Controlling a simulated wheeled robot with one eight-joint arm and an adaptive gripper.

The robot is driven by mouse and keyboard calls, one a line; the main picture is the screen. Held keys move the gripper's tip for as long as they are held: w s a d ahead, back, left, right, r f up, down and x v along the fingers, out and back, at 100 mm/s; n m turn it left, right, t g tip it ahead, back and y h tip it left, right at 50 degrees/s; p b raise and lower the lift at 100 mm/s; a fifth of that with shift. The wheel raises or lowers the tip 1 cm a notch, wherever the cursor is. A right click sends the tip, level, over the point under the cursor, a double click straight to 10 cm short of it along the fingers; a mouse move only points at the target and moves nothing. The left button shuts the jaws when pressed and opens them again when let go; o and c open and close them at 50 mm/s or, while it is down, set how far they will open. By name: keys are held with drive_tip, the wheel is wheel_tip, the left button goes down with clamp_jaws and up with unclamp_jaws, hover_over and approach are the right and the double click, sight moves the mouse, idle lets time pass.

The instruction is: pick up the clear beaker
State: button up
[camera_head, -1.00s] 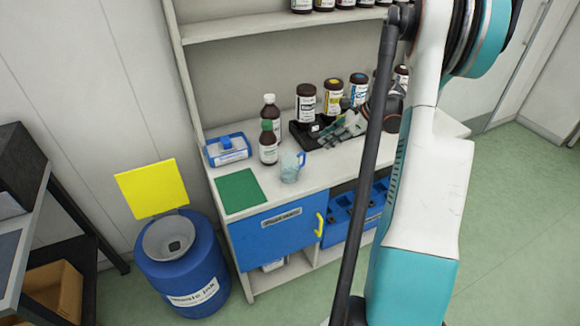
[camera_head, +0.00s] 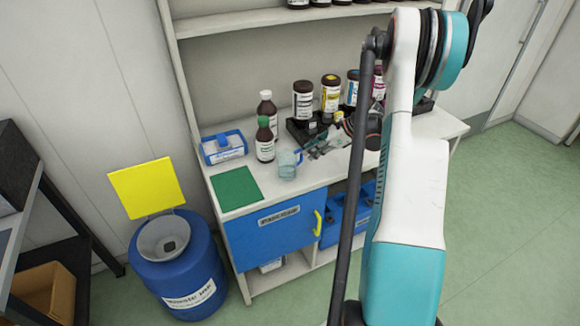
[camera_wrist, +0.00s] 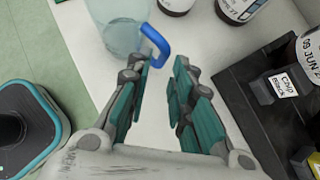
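The clear beaker (camera_head: 286,165), with a blue handle, stands upright on the white bench, right of the green mat. In the wrist view the beaker (camera_wrist: 119,33) is at the top left, partly cut off, with its blue handle (camera_wrist: 156,41) just beyond my left finger. My gripper (camera_head: 312,149) is low over the bench, just right of the beaker in the head view. In the wrist view my gripper (camera_wrist: 163,72) is open, with only bare bench between its fingers. I cannot tell whether the left finger touches the handle.
A green-capped brown bottle (camera_head: 265,143) and a white-capped one (camera_head: 267,104) stand behind the beaker. A black stand (camera_wrist: 237,84) with labelled bottles lies right of my gripper. The green mat (camera_head: 236,190) and a blue-and-white box (camera_head: 224,147) are to the left.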

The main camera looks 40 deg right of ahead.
drive_tip(key=b+x, duration=0.1)
drive_tip(key=x, duration=0.3)
drive_tip(key=shift+f+b, duration=0.2)
drive_tip(key=shift+b, duration=0.1)
clamp_jaws()
drive_tip(key=shift+r, duration=0.1)
drive_tip(key=shift+r, duration=0.1)
